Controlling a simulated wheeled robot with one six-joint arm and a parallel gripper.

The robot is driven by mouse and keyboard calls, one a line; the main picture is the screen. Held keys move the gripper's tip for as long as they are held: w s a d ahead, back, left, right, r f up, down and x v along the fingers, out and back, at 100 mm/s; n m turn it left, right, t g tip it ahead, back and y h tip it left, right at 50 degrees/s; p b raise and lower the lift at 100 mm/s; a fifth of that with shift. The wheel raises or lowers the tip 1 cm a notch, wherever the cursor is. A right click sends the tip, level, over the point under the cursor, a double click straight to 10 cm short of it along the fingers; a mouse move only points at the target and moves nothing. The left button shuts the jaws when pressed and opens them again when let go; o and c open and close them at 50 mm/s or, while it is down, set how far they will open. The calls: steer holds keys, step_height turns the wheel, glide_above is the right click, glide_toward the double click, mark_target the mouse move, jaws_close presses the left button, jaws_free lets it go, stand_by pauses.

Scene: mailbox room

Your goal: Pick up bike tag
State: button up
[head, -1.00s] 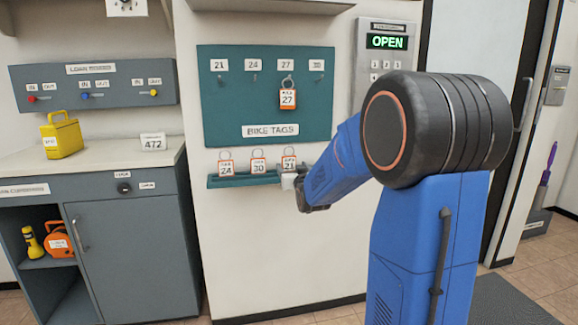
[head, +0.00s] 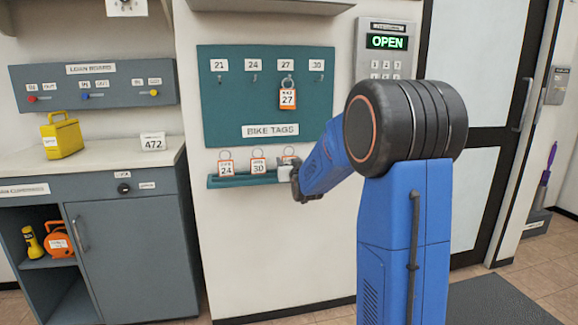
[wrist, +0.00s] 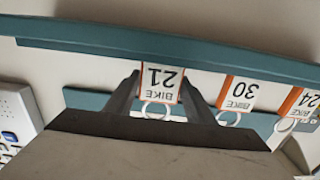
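Bike tag 21 (wrist: 160,84) stands at the right end of a narrow teal ledge; only its upper part (head: 289,158) shows in the head view. My gripper (head: 290,172) is at this tag. In the wrist view, its two dark fingers (wrist: 160,88) are on either side of tag 21, close to its edges. They look open; contact is not clear. Tag 30 (head: 258,167) and tag 24 (head: 226,169) stand beside it on the ledge (head: 240,181). Tag 27 (head: 288,98) hangs from a hook on the teal bike tags board (head: 230,110).
A keypad panel (head: 385,50) reading OPEN is on the wall right of the board. A grey cabinet (head: 135,250) with a yellow case (head: 63,138) on top stands at the left. A door (head: 487,110) is at the right.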

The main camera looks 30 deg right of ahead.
steer(key=c, duration=0.5)
step_height(320, 180, up, 10)
steer(key=shift+r, duration=0.1)
